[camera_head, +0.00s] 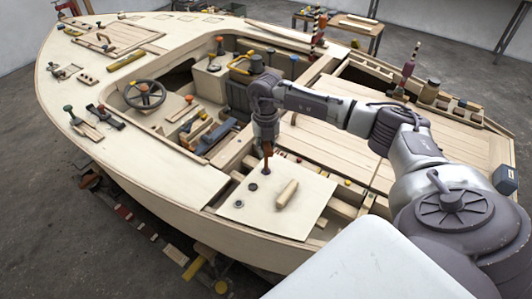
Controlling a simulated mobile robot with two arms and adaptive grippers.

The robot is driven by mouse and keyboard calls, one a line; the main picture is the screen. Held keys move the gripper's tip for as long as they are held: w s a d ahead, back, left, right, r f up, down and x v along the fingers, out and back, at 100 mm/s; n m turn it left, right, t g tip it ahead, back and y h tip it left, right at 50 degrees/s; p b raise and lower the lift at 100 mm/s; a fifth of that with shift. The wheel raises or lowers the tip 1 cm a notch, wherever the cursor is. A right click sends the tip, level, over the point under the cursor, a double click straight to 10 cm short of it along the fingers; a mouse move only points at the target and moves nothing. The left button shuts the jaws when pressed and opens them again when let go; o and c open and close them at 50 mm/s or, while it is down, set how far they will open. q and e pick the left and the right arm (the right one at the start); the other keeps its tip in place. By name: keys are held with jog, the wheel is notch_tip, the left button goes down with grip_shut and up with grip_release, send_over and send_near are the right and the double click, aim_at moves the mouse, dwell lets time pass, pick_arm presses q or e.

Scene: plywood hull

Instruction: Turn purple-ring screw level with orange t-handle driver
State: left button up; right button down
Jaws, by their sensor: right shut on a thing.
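My right gripper (266,142) points straight down over the pale plywood panel (270,223) on the near side of the hull. Two more dark round spots (252,187) lie in a row toward the near edge. The rings are too small to tell their colours, so I cannot pick out the purple-ring screw. My left gripper is not in view.
A pale wooden cylinder (287,194) lies on the panel right of the dark spots. A steering wheel (145,94) and several loose tools stand on the deck at left. Open frame slots (342,208) border the panel on the right.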

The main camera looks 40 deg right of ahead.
jog(key=shift+r+p, duration=0.3)
jog(key=shift+r, duration=0.15)
jog(key=n+b, duration=0.1)
jog(key=n, duration=0.2)
jog(key=shift+f, duration=0.15)
jog(key=n+b, duration=0.1)
jog(key=n, duration=0.4)
jog(key=shift+a+b, duration=0.15)
jog(key=shift+b, duration=0.25)
jog(key=n+b, duration=0.1)
jog(key=n, duration=0.3)
jog(key=shift+a, duration=0.1)
jog(key=n, duration=0.2)
jog(key=shift+n+b, duration=0.3)
jog(key=shift+n, duration=0.1)
